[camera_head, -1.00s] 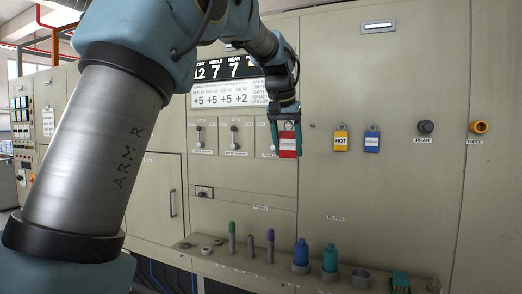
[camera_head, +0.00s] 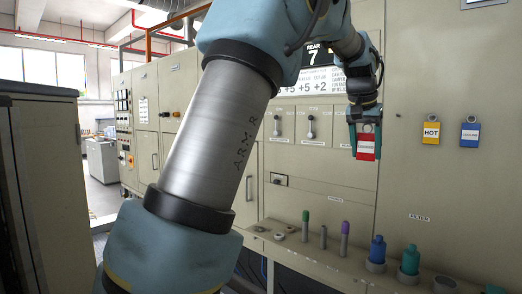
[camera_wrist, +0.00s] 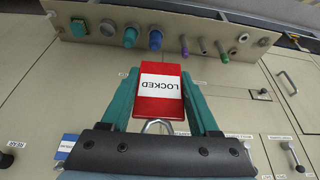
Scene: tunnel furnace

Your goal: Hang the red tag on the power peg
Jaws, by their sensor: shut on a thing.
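The red tag (camera_head: 367,148) hangs upright from my gripper (camera_head: 364,130) in front of the cream panel, right of the levers. In the wrist view the tag (camera_wrist: 160,94) shows a white band reading LOCKED, upside down, and a metal shackle toward the gripper's palm. The teal fingers of my gripper (camera_wrist: 161,100) stand on either side of it and hold it. I cannot make out a peg labelled power in either current view; small labels are too blurred, and my gripper and the tag hide part of the panel.
A yellow HOT tag (camera_head: 431,130) and a blue tag (camera_head: 470,132) hang to the right. A ledge below carries blue (camera_head: 377,249) and teal (camera_head: 410,260) cylinders and several slim posts. Levers (camera_head: 310,128) stick out of the panel.

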